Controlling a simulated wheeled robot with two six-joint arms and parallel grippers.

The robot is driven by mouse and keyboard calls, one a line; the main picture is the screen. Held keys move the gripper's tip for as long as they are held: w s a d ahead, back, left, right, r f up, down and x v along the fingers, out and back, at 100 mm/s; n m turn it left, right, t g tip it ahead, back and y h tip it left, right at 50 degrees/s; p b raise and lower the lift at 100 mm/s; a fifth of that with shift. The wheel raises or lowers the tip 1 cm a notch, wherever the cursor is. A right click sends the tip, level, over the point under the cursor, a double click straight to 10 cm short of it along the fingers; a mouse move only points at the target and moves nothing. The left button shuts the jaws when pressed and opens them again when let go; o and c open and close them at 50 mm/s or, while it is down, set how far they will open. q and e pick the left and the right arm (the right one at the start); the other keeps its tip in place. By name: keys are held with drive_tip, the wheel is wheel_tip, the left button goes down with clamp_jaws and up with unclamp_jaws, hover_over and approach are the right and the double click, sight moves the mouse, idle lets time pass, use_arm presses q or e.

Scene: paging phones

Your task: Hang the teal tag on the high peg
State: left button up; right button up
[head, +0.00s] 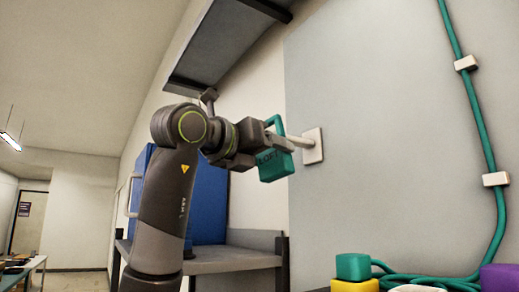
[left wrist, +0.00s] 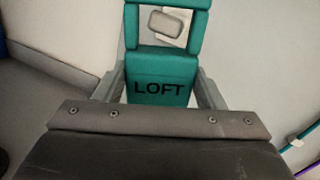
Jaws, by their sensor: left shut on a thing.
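The teal tag (head: 277,168) has a square body lettered LOFT and an open loop on top. My left gripper (head: 274,144) is shut on the tag and holds it upright at the white peg (head: 298,140), which juts from a square plate on the grey wall panel. In the left wrist view the tag's body (left wrist: 160,92) sits between the two fingers (left wrist: 160,80). The peg's rounded end (left wrist: 167,24) shows within the loop opening. I cannot tell how far the peg reaches through the loop. My right gripper is out of view.
A teal cable (head: 482,125) runs down the panel (head: 390,140) through white clips (head: 496,179). Teal, yellow and purple blocks (head: 353,267) stand low at the right. A dark overhead shelf (head: 225,45) hangs above my arm. A blue cabinet (head: 208,205) stands behind it.

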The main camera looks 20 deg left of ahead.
use_arm(q)
drive_tip(key=shift+w+d+p, duration=0.55)
drive_tip(key=shift+w+d, duration=0.4)
drive_tip(key=shift+w, duration=0.3)
drive_tip(key=shift+w+d+f, duration=0.45)
drive_tip(key=shift+w+f, duration=0.05)
drive_tip(key=shift+f, duration=0.1)
drive_tip(key=o, duration=1.1)
drive_tip(key=shift+o, duration=0.2)
